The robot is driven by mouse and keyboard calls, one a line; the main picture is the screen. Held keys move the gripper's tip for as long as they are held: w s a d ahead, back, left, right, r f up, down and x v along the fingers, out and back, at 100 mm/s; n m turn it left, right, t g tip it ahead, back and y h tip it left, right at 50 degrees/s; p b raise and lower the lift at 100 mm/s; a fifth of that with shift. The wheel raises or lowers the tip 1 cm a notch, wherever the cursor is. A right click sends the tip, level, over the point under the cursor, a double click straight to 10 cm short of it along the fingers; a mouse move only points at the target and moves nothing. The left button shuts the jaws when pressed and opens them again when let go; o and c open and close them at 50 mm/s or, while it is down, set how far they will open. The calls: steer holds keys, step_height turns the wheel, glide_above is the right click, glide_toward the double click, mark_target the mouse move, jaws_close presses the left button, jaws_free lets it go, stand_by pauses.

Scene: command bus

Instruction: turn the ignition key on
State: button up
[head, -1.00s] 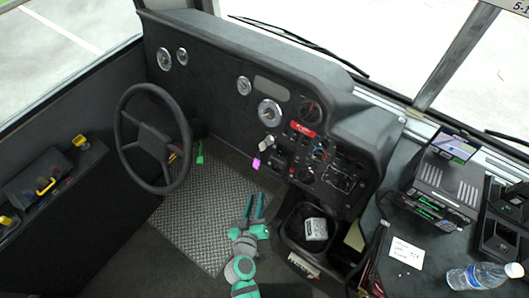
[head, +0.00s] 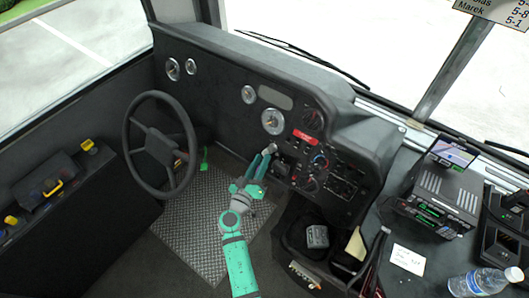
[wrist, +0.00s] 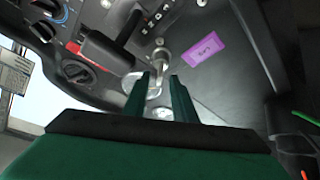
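The ignition key is a small metal piece on the dark dashboard panel, below the round gauge. It shows in the head view (head: 271,148) and in the wrist view (wrist: 161,60). A purple tag (wrist: 203,46) lies beside it in the wrist view; in the head view my gripper hides the tag. My gripper (head: 263,160) has reached the panel at the key. In the wrist view its two green fingers (wrist: 161,78) stand apart, with the key at the gap between their tips. I cannot tell whether either finger touches it.
The steering wheel (head: 160,145) stands to the left of my arm. A red-labelled switch panel (head: 303,135) and several knobs sit right of the key. In the wrist view a black lever-like part (wrist: 108,45) is close by. A bin (head: 305,240) stands below the panel.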

mark_target(266, 151)
steer(key=shift+x, duration=2.35)
jaws_close()
